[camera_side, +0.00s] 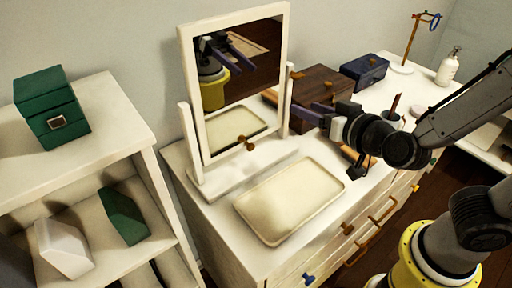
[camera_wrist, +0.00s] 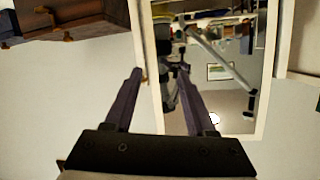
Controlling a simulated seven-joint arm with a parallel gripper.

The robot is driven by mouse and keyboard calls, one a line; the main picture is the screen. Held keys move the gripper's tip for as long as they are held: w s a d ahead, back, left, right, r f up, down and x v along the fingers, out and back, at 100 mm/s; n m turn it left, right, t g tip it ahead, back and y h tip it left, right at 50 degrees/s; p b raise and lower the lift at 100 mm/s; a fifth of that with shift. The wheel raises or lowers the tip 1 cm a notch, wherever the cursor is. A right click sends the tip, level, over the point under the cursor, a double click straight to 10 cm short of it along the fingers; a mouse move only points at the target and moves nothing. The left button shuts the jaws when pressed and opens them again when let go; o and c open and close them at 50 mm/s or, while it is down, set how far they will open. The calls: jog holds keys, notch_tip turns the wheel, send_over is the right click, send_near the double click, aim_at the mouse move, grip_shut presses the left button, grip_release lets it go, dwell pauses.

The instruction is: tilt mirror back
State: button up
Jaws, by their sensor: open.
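The white-framed mirror (camera_side: 184,75) stands between two posts on a white base (camera_side: 240,170) on the dresser. A brown knob (camera_side: 246,142) shows by its lower edge and another (camera_side: 297,75) at its right side. The exact lean of the mirror is hard to judge. My gripper (camera_side: 310,112) is open and empty, just right of the right post, with its purple fingers pointing at the mirror. In the wrist view the mirror glass (camera_wrist: 220,85) fills the right part. My open fingers (camera_wrist: 160,72) appear on either side of its left frame edge; contact cannot be told.
A cream tray (camera_side: 290,228) lies in front of the mirror. A brown wooden box (camera_side: 325,85) and a blue box (camera_side: 365,70) stand behind my gripper. A white bottle (camera_side: 448,66) and a wooden stand (camera_side: 412,40) are at the back right. A shelf (camera_side: 110,105) with a green box (camera_side: 50,105) is left.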

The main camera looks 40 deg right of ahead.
aim_at(252, 147)
jog(key=s+a+f+n+g+y, duration=0.15)
jog(key=s+a+f+n, duration=0.25)
jog(key=a+f, duration=0.4)
jog(key=shift+t+y, duration=0.25)
jog(key=shift+t, duration=0.1)
jog(key=x, duration=1.3)
jog(key=shift+w+d+r, duration=0.1)
jog(key=shift+w+d, duration=0.05)
grip_shut()
dwell(0.3)
